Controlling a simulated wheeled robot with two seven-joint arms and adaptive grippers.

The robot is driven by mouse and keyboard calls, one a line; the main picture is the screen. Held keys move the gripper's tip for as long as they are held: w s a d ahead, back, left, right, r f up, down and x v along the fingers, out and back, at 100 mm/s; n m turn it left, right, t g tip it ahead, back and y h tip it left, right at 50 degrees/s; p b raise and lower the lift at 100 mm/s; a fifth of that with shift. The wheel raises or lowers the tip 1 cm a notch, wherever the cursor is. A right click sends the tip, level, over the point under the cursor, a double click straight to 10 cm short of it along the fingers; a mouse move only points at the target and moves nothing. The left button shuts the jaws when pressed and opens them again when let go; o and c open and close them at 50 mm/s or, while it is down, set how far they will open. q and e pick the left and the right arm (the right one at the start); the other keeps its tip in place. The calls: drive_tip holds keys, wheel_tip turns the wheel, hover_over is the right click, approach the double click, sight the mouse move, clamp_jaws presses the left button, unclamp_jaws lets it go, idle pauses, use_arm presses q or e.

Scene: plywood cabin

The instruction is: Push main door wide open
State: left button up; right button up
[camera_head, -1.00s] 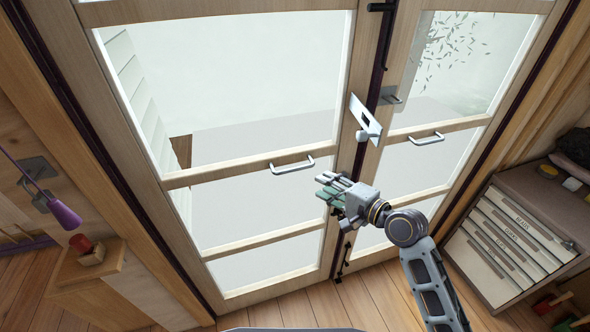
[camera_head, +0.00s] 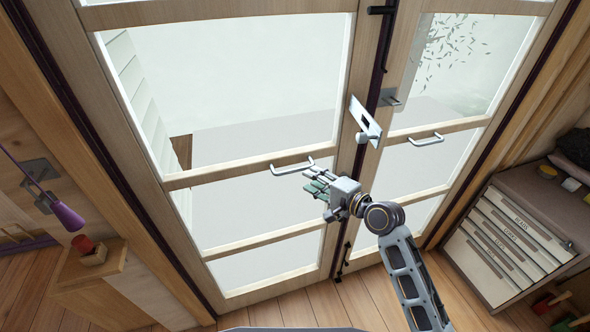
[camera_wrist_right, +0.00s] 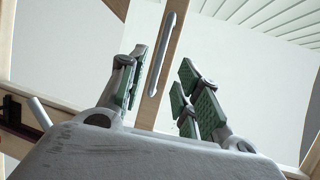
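The main door is a pair of wood-framed glass leaves. The left leaf (camera_head: 250,161) and the right leaf (camera_head: 435,127) look closed, meeting at a dark central strip. A pale bar handle (camera_head: 291,167) sits on the left leaf's middle rail, and another handle (camera_head: 426,140) is on the right leaf. A lock plate with a knob (camera_head: 364,122) is near the seam. My right gripper (camera_head: 312,182) is just below and right of the left leaf's handle. In the right wrist view its green-padded fingers (camera_wrist_right: 165,92) are apart and empty, with the handle (camera_wrist_right: 161,55) beyond them. My left gripper is not visible.
A drawer cabinet (camera_head: 512,236) stands at the right. A small wooden ledge with a red item (camera_head: 88,262) and a hanging purple object (camera_head: 67,215) are at the left. Plank floor (camera_head: 305,306) is clear before the door.

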sight(297, 171)
drive_tip(key=shift+p+x, duration=0.55)
drive_tip(key=shift+x, duration=3.85)
clamp_jaws()
